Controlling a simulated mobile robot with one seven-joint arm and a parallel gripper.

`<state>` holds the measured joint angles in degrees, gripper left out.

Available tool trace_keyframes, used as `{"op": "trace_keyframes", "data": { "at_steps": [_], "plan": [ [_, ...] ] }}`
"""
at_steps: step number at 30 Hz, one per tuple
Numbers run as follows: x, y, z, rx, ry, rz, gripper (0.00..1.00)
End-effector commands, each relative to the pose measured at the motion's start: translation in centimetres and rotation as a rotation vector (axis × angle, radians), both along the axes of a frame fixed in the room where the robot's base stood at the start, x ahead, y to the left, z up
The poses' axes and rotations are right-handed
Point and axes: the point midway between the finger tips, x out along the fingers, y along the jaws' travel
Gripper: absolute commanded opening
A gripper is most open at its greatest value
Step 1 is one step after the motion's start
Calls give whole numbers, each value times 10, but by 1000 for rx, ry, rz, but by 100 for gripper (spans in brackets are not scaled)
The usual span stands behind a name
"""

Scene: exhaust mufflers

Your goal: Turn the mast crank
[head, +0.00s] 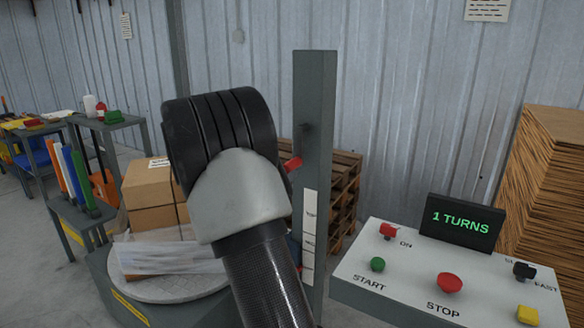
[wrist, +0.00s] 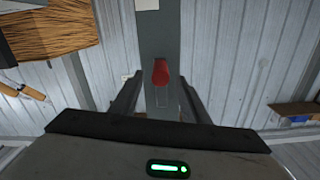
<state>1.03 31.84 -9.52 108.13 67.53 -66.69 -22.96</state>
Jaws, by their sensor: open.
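The mast (head: 315,120) is a grey upright post in the middle of the head view. Its crank has a dark arm (head: 303,135) and a red handle (head: 292,164), partly covered by my arm in that view. In the wrist view the red handle (wrist: 161,72) stands in front of the grey mast (wrist: 148,35). My gripper (wrist: 159,79) is open, with one finger on each side of the red handle in that picture. I cannot tell how deep the handle sits between the fingers. My gripper's fingers are hidden in the head view.
A control panel (head: 400,284) with buttons stands at the right; its display (head: 461,222) reads "1 TURNS". A turntable (head: 170,287) carries cartons (head: 150,185), partly wrapped, at the left. Pallets (head: 345,185) stand behind the mast. A brown stack (head: 535,180) stands far right.

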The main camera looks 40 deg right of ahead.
Motion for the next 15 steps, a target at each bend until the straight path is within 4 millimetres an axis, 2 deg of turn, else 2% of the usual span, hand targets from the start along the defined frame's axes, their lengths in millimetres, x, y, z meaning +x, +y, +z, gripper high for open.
{"op": "trace_keyframes", "data": {
  "at_steps": [1, 6, 9, 15],
  "plan": [
    [3, -12, -2, -1, 1, -3, 42],
    [15, -40, -1, -1, 2, -2, 42],
    [20, -51, -1, -1, 1, -1, 42],
    [25, -61, 0, 1, 1, 0, 42]
  ]
}}
